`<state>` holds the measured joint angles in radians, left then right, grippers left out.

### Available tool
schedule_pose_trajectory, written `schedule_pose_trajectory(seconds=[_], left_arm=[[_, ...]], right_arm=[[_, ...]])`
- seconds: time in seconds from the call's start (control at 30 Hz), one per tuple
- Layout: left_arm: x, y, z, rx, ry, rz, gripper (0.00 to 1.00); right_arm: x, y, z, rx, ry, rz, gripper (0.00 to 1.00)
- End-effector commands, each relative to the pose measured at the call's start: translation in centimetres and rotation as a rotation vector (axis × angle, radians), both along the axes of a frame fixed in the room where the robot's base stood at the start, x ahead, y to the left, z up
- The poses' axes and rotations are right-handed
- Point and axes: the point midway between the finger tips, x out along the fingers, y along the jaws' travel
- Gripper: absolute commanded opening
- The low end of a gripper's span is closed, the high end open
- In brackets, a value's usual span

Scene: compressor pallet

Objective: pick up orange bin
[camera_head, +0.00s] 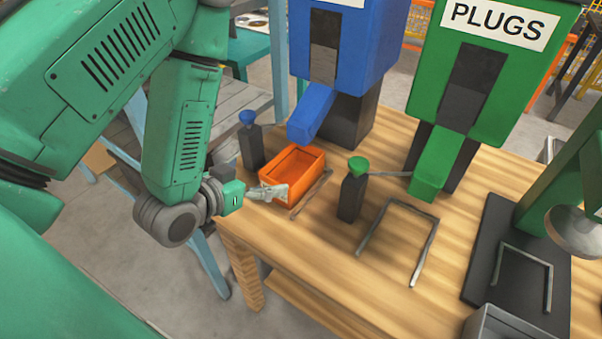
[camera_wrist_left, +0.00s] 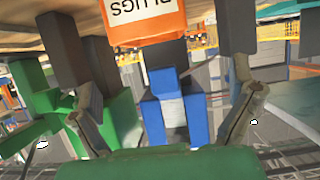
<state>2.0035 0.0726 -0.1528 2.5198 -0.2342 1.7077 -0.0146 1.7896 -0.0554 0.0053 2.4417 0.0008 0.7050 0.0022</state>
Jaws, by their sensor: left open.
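The orange bin (camera_head: 309,171) is a small open-topped box on the wooden table, near its left edge, below the spout of a blue dispenser. It looks empty in the head view. In the left wrist view the orange bin (camera_wrist_left: 146,20) is at the top with a white label. My left gripper (camera_head: 273,192) is at the bin's near left corner. In the left wrist view its fingers (camera_wrist_left: 168,108) are spread wide with nothing between them, and the bin lies beyond the tips. Whether a finger touches the bin I cannot tell. My right gripper is not in view.
The blue dispenser (camera_head: 350,40) and green PLUGS dispenser (camera_head: 480,70) stand behind. A blue-topped bottle (camera_head: 252,147) is close left of the bin, a green-topped one (camera_head: 352,195) right. Metal frame guides (camera_head: 401,208) lie on the table (camera_head: 320,262). A green machine stands far right.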

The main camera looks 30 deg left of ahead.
Motion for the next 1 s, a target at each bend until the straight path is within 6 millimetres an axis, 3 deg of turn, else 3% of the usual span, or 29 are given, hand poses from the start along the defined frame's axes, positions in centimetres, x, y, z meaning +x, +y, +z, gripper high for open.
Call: schedule_pose_trajectory(seconds=[0.03, 0.47, 1.0], left_arm=[[0.8, -0.1, -0.8, 0.001, -0.006, -0.002, 1.00], [3.9, 0.3, -2.4, -0.007, -0.002, 0.000, 1.00], [9.6, -1.3, -4.2, -0.002, 0.001, -0.002, 1.00]], right_arm=[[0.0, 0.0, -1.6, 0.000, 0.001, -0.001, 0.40], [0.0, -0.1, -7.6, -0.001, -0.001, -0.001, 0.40], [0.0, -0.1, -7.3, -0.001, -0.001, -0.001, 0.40]])
